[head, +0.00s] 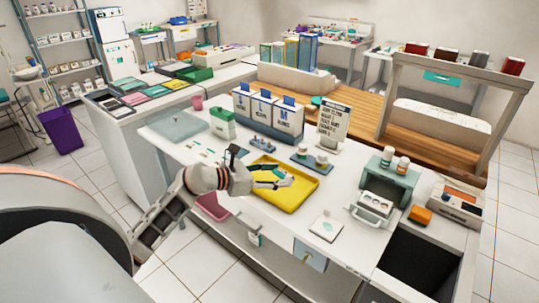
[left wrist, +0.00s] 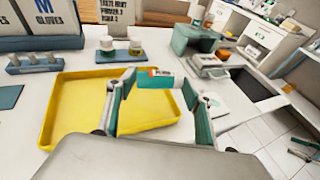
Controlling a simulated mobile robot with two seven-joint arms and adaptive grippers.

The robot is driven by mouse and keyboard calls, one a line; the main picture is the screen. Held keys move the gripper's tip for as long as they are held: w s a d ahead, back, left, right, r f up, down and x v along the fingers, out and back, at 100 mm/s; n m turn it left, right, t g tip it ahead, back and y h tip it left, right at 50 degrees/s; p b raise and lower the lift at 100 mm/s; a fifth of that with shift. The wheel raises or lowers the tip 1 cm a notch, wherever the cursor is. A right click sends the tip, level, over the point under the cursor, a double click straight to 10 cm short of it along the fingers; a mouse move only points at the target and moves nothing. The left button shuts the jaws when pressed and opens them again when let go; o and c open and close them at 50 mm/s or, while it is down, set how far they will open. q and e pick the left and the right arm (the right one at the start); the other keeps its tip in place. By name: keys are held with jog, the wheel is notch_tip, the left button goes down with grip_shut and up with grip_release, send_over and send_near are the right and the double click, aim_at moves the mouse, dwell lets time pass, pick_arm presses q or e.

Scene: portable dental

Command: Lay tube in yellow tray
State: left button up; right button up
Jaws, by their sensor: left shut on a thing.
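The yellow tray (head: 293,199) lies on the white counter, and it also shows in the left wrist view (left wrist: 66,108), where the visible part of its floor is empty. My left gripper (head: 284,178) is over the tray in the head view. In the left wrist view my left gripper (left wrist: 156,80) is shut on a small tube (left wrist: 157,78), white and teal with an orange-red band and dark lettering. The tube lies crosswise between the fingertips, seemingly above the tray's right side.
Glove boxes (head: 269,113) and a sign stand behind the tray. A small stand with two jars (head: 312,157) is close to its back edge. A green device (head: 388,180) stands on the right. A white square pad (head: 326,226) lies in front, with bare counter around it.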

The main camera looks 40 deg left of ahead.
pick_arm(q)
jog(key=w+a+n+t+y+p, duration=0.1)
jog(key=w+a+n+y, duration=0.1)
jog(key=w+a, duration=0.35)
jog(key=shift+y, duration=0.3)
jog(key=f+b, duration=0.3)
jog(key=f, duration=0.1)
jog(key=f+b, duration=0.3)
jog(key=shift+w+a+f, duration=0.15)
jog(key=shift+w+f, duration=0.05)
jog(key=shift+f, duration=0.15)
jog(key=shift+f+b, duration=0.5)
jog(key=shift+f, duration=0.2)
jog(key=o, duration=1.2)
